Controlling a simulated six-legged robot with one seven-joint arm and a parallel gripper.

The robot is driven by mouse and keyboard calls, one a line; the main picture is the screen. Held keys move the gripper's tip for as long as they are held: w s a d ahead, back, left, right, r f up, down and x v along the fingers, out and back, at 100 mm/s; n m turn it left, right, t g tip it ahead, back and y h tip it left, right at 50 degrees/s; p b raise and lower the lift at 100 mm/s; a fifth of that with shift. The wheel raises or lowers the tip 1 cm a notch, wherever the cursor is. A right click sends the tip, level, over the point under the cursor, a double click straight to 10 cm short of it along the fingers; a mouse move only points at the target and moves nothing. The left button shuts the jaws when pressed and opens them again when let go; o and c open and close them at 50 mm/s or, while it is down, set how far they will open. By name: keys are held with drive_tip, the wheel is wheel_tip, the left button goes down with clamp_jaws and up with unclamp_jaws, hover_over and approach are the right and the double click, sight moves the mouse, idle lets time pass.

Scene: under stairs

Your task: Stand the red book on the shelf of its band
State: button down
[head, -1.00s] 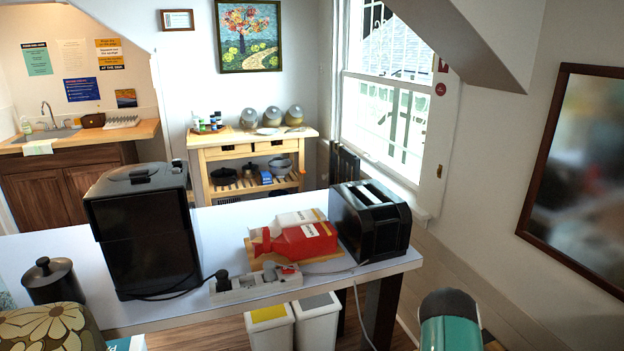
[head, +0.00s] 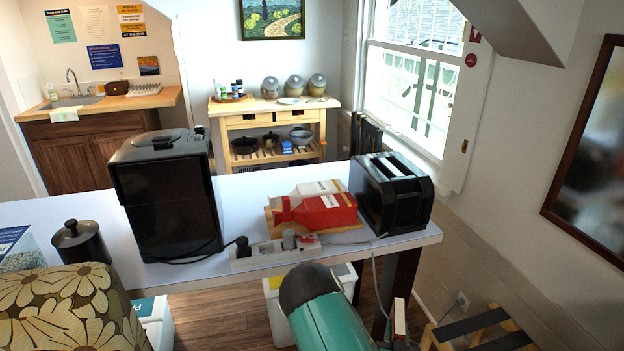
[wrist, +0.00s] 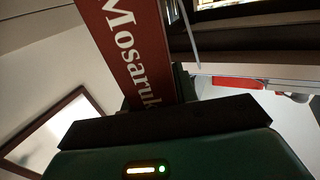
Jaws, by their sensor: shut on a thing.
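The red book (wrist: 138,50) fills the upper middle of the wrist view, its spine lettered "Mosaruk" in white. My gripper (wrist: 165,118) is shut on its near end; the dark jaw lies across the spine. In the head view my teal arm reaches down at the bottom centre. A narrow red and white piece (head: 399,318) beside it may be the book's edge; the gripper there is mostly out of sight. I cannot make out a shelf with a coloured band in either view.
A white table (head: 85,208) carries a black coffee machine (head: 168,195), a toaster (head: 393,195), a power strip and red-white bags on a board. A low slatted wooden piece (head: 480,325) stands at lower right. A patterned rounded seat (head: 65,305) is at lower left.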

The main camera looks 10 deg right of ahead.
drive_tip(key=w+a+n+y, duration=0.2)
drive_tip(key=a, duration=0.5)
drive_tip(key=w+a+n+y, duration=0.1)
drive_tip(key=w+a+y, duration=0.1)
drive_tip(key=a, duration=0.4)
drive_tip(key=shift+w+a+r+n+t+y, duration=0.3)
drive_tip(key=shift+a+r+n+t+y, duration=0.1)
drive_tip(key=shift+y, duration=0.4)
drive_tip(key=shift+d, duration=0.1)
